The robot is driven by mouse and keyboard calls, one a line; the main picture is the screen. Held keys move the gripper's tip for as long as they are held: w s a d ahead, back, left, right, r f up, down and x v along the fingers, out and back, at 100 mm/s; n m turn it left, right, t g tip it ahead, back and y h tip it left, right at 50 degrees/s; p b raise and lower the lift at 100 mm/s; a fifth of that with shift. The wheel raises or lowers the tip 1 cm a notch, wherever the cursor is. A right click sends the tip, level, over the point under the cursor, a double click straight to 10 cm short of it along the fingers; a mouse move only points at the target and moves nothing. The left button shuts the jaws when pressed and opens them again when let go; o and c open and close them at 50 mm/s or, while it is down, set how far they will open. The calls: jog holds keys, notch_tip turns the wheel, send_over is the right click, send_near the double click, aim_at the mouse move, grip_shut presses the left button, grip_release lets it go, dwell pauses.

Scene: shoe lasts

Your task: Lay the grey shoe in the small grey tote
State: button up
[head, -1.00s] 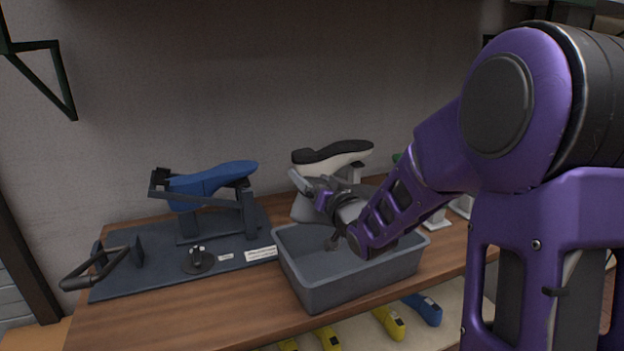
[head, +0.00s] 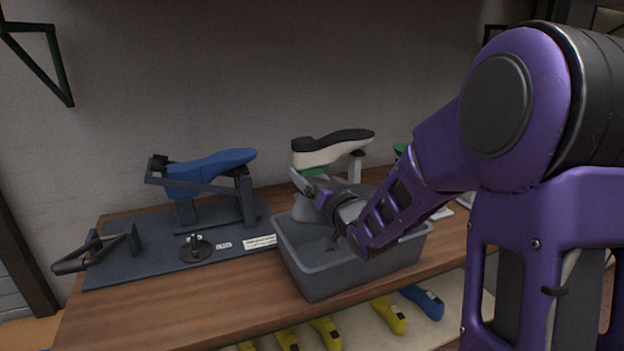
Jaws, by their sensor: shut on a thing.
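The small grey tote (head: 358,274) stands on the wooden bench, its open top facing up. My gripper (head: 308,192) is over the tote's back left rim, seen side-on and partly covered by my own wrist. It is shut on the grey shoe (head: 304,210), a light grey shape that shows just below and behind the fingers. The tote's back rim and my arm hide much of the shoe. I cannot tell whether it touches the tote.
A black-and-white shoe (head: 332,147) on a stand is close behind my gripper, with green beneath it. A blue shoe form (head: 210,170) sits on a dark stand at left. Yellow shoe forms (head: 389,316) lie below the bench.

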jog(key=shift+f+b, duration=0.8)
jog(key=shift+f, duration=0.05)
